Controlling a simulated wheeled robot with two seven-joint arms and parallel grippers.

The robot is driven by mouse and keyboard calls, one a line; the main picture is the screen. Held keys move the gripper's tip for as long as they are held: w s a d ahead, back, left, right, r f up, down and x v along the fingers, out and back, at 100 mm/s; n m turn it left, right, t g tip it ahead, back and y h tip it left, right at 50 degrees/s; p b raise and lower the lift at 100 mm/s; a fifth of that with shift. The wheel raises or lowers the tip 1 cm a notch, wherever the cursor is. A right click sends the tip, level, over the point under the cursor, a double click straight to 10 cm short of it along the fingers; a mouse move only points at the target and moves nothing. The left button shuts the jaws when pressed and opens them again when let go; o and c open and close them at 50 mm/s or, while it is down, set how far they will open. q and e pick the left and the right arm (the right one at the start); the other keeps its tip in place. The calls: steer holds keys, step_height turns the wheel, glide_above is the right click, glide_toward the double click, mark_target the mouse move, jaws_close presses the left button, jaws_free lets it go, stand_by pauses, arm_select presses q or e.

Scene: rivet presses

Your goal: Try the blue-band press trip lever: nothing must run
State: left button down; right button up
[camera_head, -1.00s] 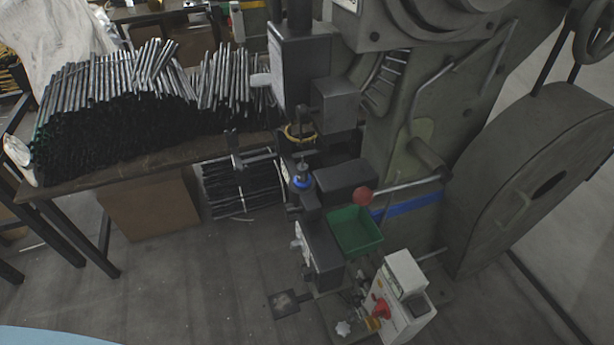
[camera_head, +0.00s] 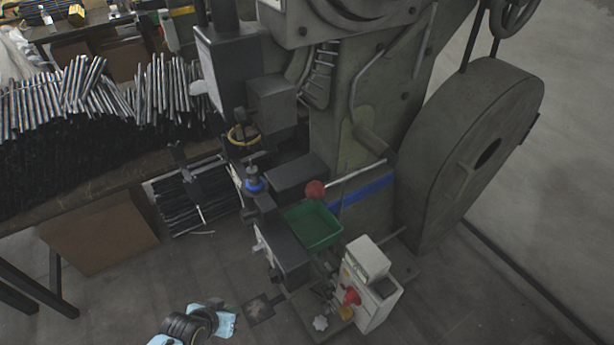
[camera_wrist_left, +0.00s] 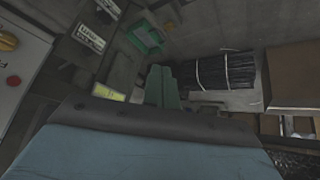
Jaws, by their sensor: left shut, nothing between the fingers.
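The blue-band press (camera_head: 408,70) is a large grey-green machine with a blue stripe (camera_head: 362,191) low on its frame. Its trip lever, a pale rod ending in a red ball (camera_head: 316,189), reaches out to the left above a green tray (camera_head: 312,224). My left gripper (camera_head: 226,320) is low at the bottom, apart from the lever. In the left wrist view its teal fingers (camera_wrist_left: 162,86) are together and empty. My right gripper is out of view.
A table (camera_head: 100,182) piled with metal rods stands at the left, a cardboard box (camera_head: 98,228) under it. A strapped rod bundle (camera_head: 192,198) lies between table and press. A foot pedal (camera_head: 260,308) is near my left gripper. The large flywheel guard (camera_head: 470,150) fills the right.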

arm_select(q)
steer(key=w+d+r+t+h, duration=0.1)
steer(key=w+d+r, duration=0.1)
steer(key=w+r, duration=0.35)
steer(key=m+t+h, duration=0.3)
steer(key=m+h, duration=0.2)
steer(key=h, duration=0.4)
glide_toward(310, 184)
step_height(310, 184, up, 5)
steer(key=w, duration=0.2)
steer(key=shift+d+r, duration=0.1)
steer(key=shift+d, duration=0.35)
steer(key=w+d+f, duration=0.1)
steer(key=d, duration=0.1)
steer(key=w+d+f, duration=0.3)
steer(key=w+d, duration=0.1)
steer(key=shift+d+f, duration=0.2)
steer(key=shift+d, duration=0.15)
steer(key=shift+s+a+f, duration=0.1)
steer(key=shift+s+f, duration=0.2)
steer(key=shift+f, duration=0.15)
